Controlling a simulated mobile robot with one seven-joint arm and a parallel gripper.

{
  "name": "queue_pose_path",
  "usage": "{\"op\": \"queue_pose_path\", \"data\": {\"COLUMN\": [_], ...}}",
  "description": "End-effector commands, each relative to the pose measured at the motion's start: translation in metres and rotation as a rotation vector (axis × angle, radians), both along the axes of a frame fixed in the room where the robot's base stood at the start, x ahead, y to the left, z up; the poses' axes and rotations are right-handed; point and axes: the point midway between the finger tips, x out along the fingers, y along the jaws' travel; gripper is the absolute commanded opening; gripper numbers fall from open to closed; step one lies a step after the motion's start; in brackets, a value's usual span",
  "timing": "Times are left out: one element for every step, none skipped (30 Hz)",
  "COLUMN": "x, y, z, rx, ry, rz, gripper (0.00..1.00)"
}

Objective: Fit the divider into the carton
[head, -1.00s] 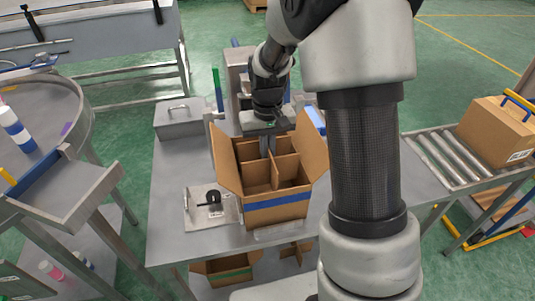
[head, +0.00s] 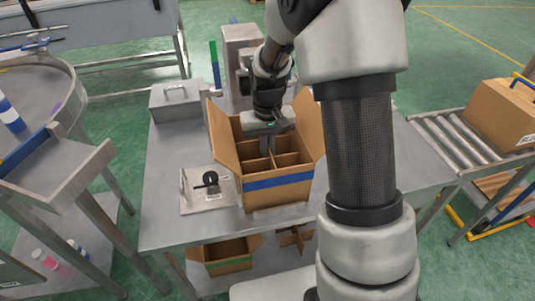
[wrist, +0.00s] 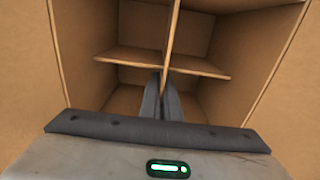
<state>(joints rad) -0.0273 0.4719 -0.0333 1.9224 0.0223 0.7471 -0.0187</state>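The open carton (head: 278,182) with a blue stripe stands on the grey workbench, its flaps spread outward. The brown cross-shaped divider (head: 287,159) sits down inside the carton walls; in the wrist view the divider (wrist: 205,65) forms a cross with compartments around it. Whether its lower edge touches the carton floor is hidden. My gripper (head: 270,146) points down into the carton from above. In the wrist view its two fingers (wrist: 162,85) are close together around one divider panel near the cross.
A metal plate with a black knob (head: 209,186) lies left of the carton. A lidded grey box (head: 183,103) and a machine column (head: 240,60) stand behind. A green-striped carton (head: 226,257) and another divider (head: 295,237) are on the shelf below. A roller conveyor (head: 465,135) is at right.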

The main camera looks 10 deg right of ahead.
Motion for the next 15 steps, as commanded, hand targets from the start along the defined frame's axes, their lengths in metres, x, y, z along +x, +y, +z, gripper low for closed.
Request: {"op": "queue_pose_path", "data": {"x": [0.0000, 0.0000, 0.0000, 0.0000, 0.0000, 0.0000, 0.0000, 0.0000, 0.0000, 0.0000, 0.0000, 0.0000, 0.0000, 0.0000, 0.0000], "y": [0.0000, 0.0000, 0.0000, 0.0000, 0.0000, 0.0000, 0.0000, 0.0000, 0.0000, 0.0000, 0.0000, 0.0000, 0.0000, 0.0000, 0.0000], "z": [-0.0002, -0.0001, 0.0000, 0.0000, 0.0000, 0.0000, 0.0000, 0.0001, 0.0001, 0.0001, 0.0001, 0.0001, 0.0001, 0.0001, 0.0001], "rx": [0.000, 0.000, 0.000, 0.000, 0.000, 0.000, 0.000, 0.000, 0.000, 0.000, 0.000, 0.000, 0.000, 0.000, 0.000], "ry": [0.000, 0.000, 0.000, 0.000, 0.000, 0.000, 0.000, 0.000, 0.000, 0.000, 0.000, 0.000, 0.000, 0.000, 0.000], "rz": [0.000, 0.000, 0.000, 0.000, 0.000, 0.000, 0.000, 0.000, 0.000, 0.000, 0.000, 0.000, 0.000, 0.000, 0.000], "gripper": [0.00, 0.00, 0.00, 0.00, 0.00, 0.00, 0.04, 0.09, 0.16, 0.21, 0.25, 0.25, 0.25, 0.25, 0.25]}}
